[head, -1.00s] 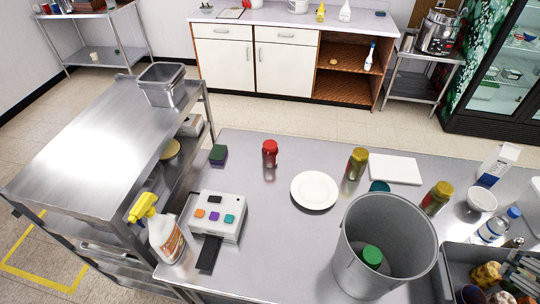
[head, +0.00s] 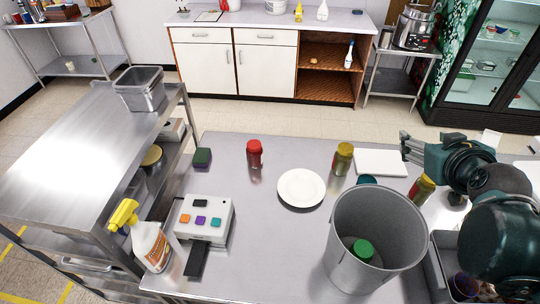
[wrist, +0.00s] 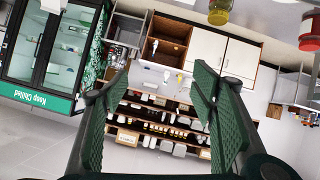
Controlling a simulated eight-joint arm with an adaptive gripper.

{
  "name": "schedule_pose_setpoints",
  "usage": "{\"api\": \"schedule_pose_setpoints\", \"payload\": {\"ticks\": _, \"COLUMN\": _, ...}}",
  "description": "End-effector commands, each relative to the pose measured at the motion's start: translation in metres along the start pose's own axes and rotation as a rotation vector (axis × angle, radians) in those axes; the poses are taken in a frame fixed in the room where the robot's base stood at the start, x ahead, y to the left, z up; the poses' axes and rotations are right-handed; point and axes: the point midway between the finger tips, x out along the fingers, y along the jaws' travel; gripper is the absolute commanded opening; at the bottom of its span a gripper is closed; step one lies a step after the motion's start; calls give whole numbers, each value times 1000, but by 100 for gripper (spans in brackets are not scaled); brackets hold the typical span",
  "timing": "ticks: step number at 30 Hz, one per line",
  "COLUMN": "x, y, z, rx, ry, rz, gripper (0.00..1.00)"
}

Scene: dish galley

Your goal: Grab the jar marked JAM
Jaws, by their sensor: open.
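No lettering is readable on any jar, so I cannot tell which is marked JAM. In the head view, a red-lidded jar (head: 254,153) stands left of a white plate, and a yellow-lidded jar (head: 343,159) stands behind the plate's right side. Another yellow-lidded jar (head: 421,188) stands near my arm. A green-lidded jar (head: 363,250) is inside a grey bucket (head: 340,215), mostly hidden. My gripper (head: 406,147) is at the right, above the counter. In the wrist view, my gripper (wrist: 163,95) is open and empty; a yellow-lidded jar (wrist: 218,12) and a red-lidded jar (wrist: 309,40) show at the top.
The white plate (head: 301,188) and a white board (head: 381,162) lie on the steel counter. A button box (head: 204,219), a green block (head: 202,157) and a spray bottle (head: 150,245) are at the left. The tall bucket rises at the front. The counter around the red-lidded jar is clear.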

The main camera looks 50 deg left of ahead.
Motion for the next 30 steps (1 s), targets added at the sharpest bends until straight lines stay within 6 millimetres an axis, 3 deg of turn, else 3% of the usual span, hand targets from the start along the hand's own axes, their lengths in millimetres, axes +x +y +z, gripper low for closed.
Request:
{"api": "schedule_pose_setpoints", "payload": {"ticks": 3, "x": 27, "y": -28, "z": -19, "rx": -49, "ry": 50, "rz": -29, "gripper": 57}}
{"api": "schedule_pose_setpoints", "payload": {"ticks": 15, "x": 100, "y": -130, "z": -72, "rx": -200, "ry": 217, "rz": -100, "gripper": 57}}
{"api": "schedule_pose_setpoints", "payload": {"ticks": 30, "x": 166, "y": -284, "z": -111, "rx": -356, "ry": 419, "rz": -153, "gripper": 57}}
